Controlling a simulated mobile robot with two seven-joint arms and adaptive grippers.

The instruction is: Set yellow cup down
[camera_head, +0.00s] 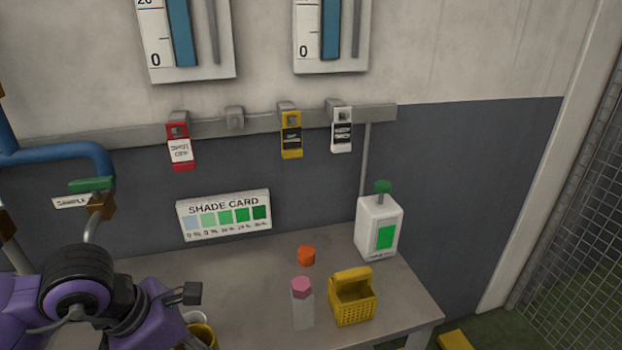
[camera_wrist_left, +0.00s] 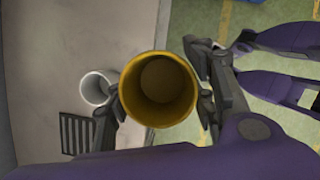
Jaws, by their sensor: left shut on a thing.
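The yellow cup (camera_wrist_left: 158,88) is between the two fingers of my left gripper (camera_wrist_left: 161,100), which is shut on it. The wrist view looks into the open top of the cup, and it looks empty. The table's edge passes behind the cup in that view, and I cannot tell how high the cup is above the table. In the head view the yellow cup (camera_head: 205,335) shows only in part at the bottom edge, beside my left arm. The grey table (camera_head: 250,285) is below. My right gripper is not clearly in view.
A white cup (camera_wrist_left: 95,86) stands close beside the yellow cup, near a dark slotted grate (camera_wrist_left: 77,133). Further right are a clear bottle with a pink cap (camera_head: 302,300), a yellow basket (camera_head: 352,300), an orange cap (camera_head: 306,256) and a white dispenser (camera_head: 377,228). The middle table is clear.

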